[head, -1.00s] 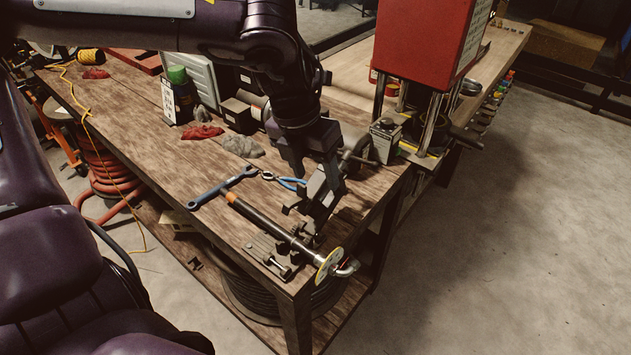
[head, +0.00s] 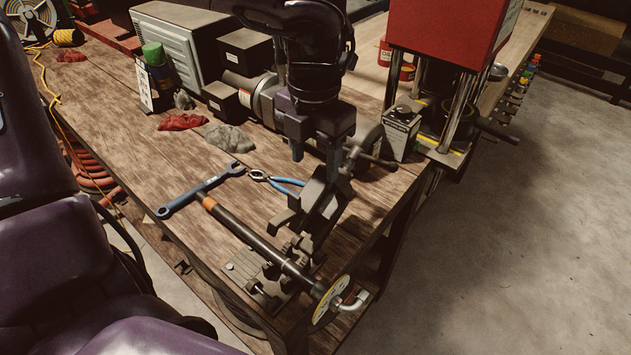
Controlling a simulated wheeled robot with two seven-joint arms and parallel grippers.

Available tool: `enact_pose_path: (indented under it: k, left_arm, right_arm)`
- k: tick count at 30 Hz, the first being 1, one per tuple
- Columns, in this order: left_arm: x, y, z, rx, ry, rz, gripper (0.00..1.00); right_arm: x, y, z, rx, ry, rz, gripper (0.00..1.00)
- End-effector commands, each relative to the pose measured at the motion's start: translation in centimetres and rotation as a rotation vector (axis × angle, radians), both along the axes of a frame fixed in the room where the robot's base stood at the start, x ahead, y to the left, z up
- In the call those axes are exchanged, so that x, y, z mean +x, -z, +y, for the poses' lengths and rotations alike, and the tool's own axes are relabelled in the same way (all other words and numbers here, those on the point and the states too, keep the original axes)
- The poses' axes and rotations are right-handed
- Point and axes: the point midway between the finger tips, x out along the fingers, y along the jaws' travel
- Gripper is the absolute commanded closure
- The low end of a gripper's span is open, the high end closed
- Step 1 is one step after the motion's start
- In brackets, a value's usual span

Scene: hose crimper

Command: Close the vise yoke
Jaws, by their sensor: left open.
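The vise sits at the near corner of the wooden bench, with its base plate (head: 243,268) flat on the top. A dark hose (head: 245,234) with an orange end lies across it, and a round yellow-marked disc (head: 329,302) and bent metal fitting (head: 353,301) are at its near end. The dark, angular vise yoke (head: 318,198) stands tilted up above the hose, apart from lying over it. My left gripper (head: 316,160) points down, open, with its fingers at the yoke's upper end. Whether they touch it is unclear. My right gripper is out of view.
A blue wrench (head: 200,190) and blue-handled pliers (head: 277,181) lie left of the yoke. Grey and red rags (head: 183,122) lie behind them. A small boxy device (head: 401,133) and a red press (head: 450,30) stand to the right.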

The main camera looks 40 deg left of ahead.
Motion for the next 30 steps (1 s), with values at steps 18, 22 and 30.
enact_pose_path:
  k: [18,22,30]
  left_arm:
    - [-0.1,7.2,0.0,-0.002,-0.001,0.002,0.45]
    - [-0.1,7.3,0.0,-0.002,-0.001,0.0,0.45]
    - [-0.1,7.2,0.0,-0.001,-0.001,0.0,0.66]
  right_arm:
    - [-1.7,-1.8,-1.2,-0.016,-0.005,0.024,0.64]
    - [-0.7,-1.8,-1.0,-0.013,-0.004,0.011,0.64]
    - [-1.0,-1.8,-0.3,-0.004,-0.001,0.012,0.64]
